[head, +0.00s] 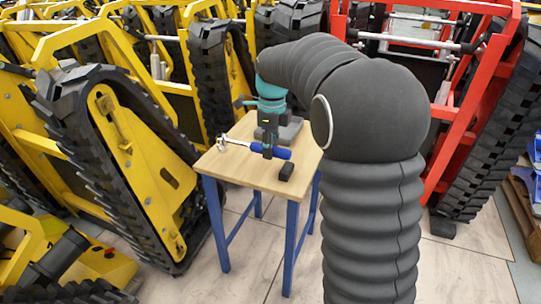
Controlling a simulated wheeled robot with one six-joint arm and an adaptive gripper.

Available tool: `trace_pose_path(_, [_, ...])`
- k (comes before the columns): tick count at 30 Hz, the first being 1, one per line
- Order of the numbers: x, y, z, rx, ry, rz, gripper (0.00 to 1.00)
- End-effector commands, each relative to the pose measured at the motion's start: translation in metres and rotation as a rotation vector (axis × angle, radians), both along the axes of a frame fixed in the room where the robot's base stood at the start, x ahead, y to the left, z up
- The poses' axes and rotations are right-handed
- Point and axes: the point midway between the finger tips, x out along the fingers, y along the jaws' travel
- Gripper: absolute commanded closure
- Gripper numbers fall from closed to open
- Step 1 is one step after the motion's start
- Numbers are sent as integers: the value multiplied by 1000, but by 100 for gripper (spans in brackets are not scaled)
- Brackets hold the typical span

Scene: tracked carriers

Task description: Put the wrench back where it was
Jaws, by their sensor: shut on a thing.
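The wrench (240,144) has a blue handle and a bright metal head that points left. It appears over the small wooden-topped table (226,170) with blue legs, in the head view. My gripper (268,152) comes down from above and is shut on the wrench's blue handle. The handle's right end sticks out past the fingers. I cannot tell whether the wrench touches the table top or is held slightly above it.
A small black block (286,171) lies near the table's front right edge. A dark grey object (291,130) sits behind my gripper. Yellow tracked carriers (120,140) crowd the left and back. A red tracked carrier (462,150) stands at the right. Tiled floor is clear in front.

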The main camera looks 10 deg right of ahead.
Motion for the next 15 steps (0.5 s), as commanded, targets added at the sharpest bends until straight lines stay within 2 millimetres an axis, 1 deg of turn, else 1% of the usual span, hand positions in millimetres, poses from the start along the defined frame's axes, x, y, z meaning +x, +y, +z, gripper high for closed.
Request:
trace_pose_path(3, [-1,0,-18,0,2,0,100])
trace_pose_path(6, [0,0,-26,1,-1,0,100])
trace_pose_path(15, [0,0,-28,0,-1,0,100])
